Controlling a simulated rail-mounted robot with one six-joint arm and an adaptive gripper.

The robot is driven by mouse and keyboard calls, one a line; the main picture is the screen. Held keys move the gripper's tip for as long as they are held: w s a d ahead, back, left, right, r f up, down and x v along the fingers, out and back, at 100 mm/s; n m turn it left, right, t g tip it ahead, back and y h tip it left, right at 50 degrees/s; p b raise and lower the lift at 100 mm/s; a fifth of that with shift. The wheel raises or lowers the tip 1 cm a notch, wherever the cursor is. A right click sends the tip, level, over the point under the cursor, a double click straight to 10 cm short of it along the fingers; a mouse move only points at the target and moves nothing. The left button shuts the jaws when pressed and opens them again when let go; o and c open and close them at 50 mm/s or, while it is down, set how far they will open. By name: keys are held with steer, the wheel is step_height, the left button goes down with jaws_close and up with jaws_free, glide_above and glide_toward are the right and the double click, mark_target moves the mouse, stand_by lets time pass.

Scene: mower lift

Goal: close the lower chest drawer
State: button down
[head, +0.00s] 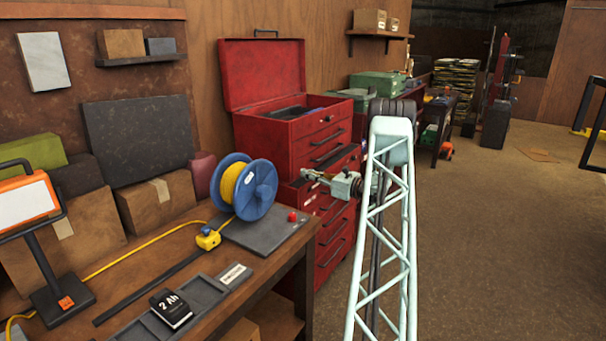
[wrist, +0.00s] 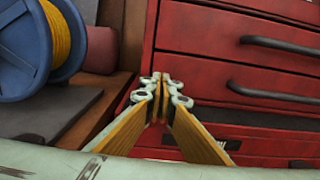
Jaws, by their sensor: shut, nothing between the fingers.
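The red tool chest (head: 318,132) stands beyond the workbench with its lid raised and dark-handled drawers down its front. A lower chest drawer front (wrist: 225,88) with a dark bar handle (wrist: 275,96) shows close up in the wrist view. My gripper (head: 306,174) is in front of the chest, left of my lattice arm, and hides part of the drawer fronts. In the wrist view my gripper (wrist: 161,80) is shut and empty, its tips over the left part of the drawer front. Whether they touch it, and how far the drawer stands out, I cannot tell.
A blue reel with yellow cable (head: 243,187) stands on the workbench (head: 190,235) left of my gripper; it is also near the left in the wrist view (wrist: 28,45). A red button (head: 292,216) sits near the bench edge. The floor (head: 490,240) to the right is open.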

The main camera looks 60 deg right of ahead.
steer(key=s+p, duration=0.1)
steer(key=s, duration=0.9)
steer(key=shift+a+p, duration=0.15)
steer(key=shift+p, duration=0.15)
steer(key=shift+r, duration=0.1)
